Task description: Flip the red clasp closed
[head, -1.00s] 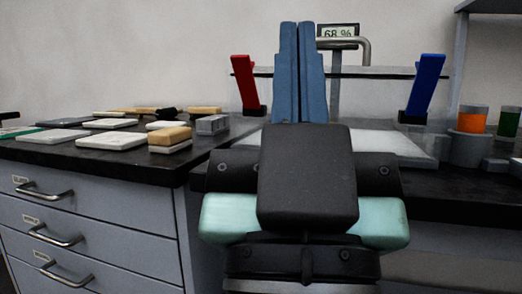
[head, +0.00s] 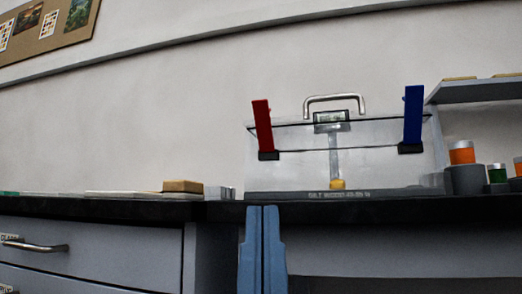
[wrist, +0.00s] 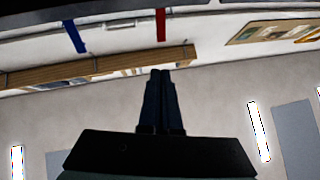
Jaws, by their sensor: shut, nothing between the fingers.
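The red clasp (head: 262,122) stands up from a small black base at the left front of a clear case (head: 375,168), its top leaning slightly left. A blue clasp (head: 413,115) stands upright at the case's right. My gripper (head: 262,210) has its two blue fingers together, empty, pointing up below the case's front edge. It is apart from the red clasp and lower in the picture. In the wrist view my gripper (wrist: 160,72) points toward the red clasp (wrist: 160,25), with a gap between, and the blue clasp (wrist: 74,36) is to the left.
The case has a metal handle (head: 334,99) on top and a small yellow item (head: 337,184) inside. Orange and green jars (head: 461,153) stand at the right below a shelf (head: 475,90). A tan block (head: 183,186) lies on the dark bench (head: 95,208) at the left.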

